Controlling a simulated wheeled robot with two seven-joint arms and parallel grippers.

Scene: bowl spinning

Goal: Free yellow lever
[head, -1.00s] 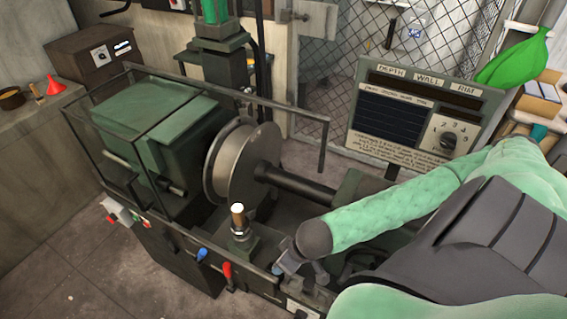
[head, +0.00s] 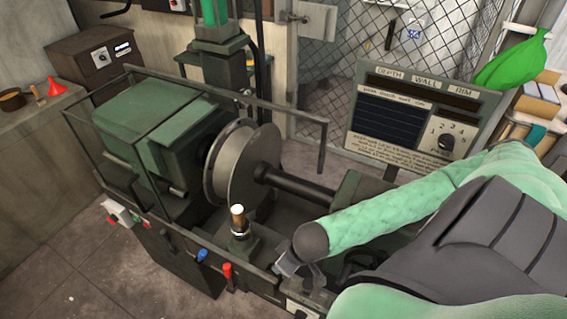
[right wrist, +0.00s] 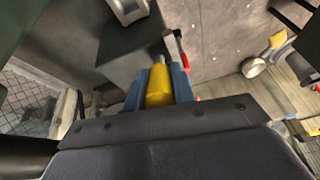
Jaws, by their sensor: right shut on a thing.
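The yellow lever (right wrist: 159,86) shows in the right wrist view, between the two blue fingers of my right gripper (right wrist: 158,88). The gripper is shut on its yellow handle. In the head view my right gripper (head: 290,268) is at the front edge of the green lathe, right of the red lever (head: 228,274); the yellow lever cannot be made out there. My left gripper is not in view.
A blue lever (head: 202,255) stands left of the red one on the lathe's front. The spinning disc (head: 254,165) and a tool post (head: 238,222) are behind them. A sign board (head: 420,115) with a dial stands at the back right.

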